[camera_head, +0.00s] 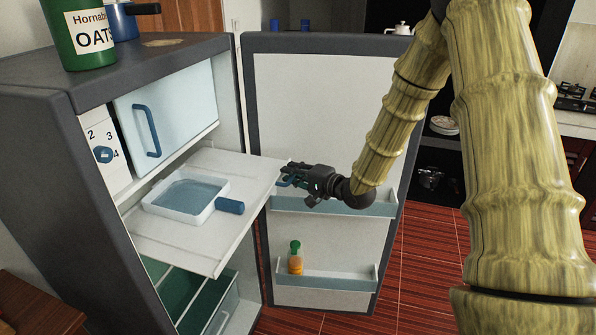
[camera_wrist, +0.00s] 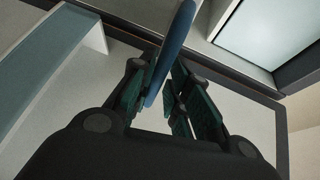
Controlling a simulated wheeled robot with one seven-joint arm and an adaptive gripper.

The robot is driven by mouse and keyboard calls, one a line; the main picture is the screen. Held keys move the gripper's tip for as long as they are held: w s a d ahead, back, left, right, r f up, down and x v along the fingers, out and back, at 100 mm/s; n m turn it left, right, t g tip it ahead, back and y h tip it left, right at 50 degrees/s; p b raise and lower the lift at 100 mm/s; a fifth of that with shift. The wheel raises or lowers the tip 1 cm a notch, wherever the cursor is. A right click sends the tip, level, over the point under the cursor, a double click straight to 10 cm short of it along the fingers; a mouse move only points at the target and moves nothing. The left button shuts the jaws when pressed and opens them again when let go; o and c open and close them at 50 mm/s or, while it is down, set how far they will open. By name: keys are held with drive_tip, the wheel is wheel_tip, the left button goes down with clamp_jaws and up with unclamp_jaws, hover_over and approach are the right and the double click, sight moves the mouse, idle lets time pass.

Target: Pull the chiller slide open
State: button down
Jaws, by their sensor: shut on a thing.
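The chiller slide (camera_head: 195,238) is a flat white shelf extending out of the open fridge below the freezer compartment. A white square pan (camera_head: 203,214) with a blue handle sits on it. My gripper (camera_head: 287,178) is at the slide's right front edge, beside the open fridge door. In the wrist view a blue handle bar (camera_wrist: 172,45) runs between the two dark green finger pads, and my gripper (camera_wrist: 168,85) is shut on it. The grip point is mostly hidden by the fingers in the head view.
The fridge door (camera_head: 325,110) stands wide open just behind my gripper, with racks and an orange bottle (camera_head: 295,258). A freezer door (camera_head: 165,115) with a blue handle is above the slide. Green bins (camera_head: 190,290) lie below. An oats tin (camera_head: 85,35) stands on top.

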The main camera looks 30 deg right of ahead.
drive_tip(key=shift+s+f, duration=0.35)
drive_tip(key=shift+f, duration=0.25)
drive_tip(key=c, duration=1.6)
unclamp_jaws()
drive_tip(key=shift+o, duration=0.4)
drive_tip(key=shift+w, duration=0.2)
drive_tip(key=shift+r, duration=0.15)
drive_tip(key=shift+r, duration=0.15)
drive_tip(key=v, duration=1.2)
drive_tip(key=shift+d, duration=0.15)
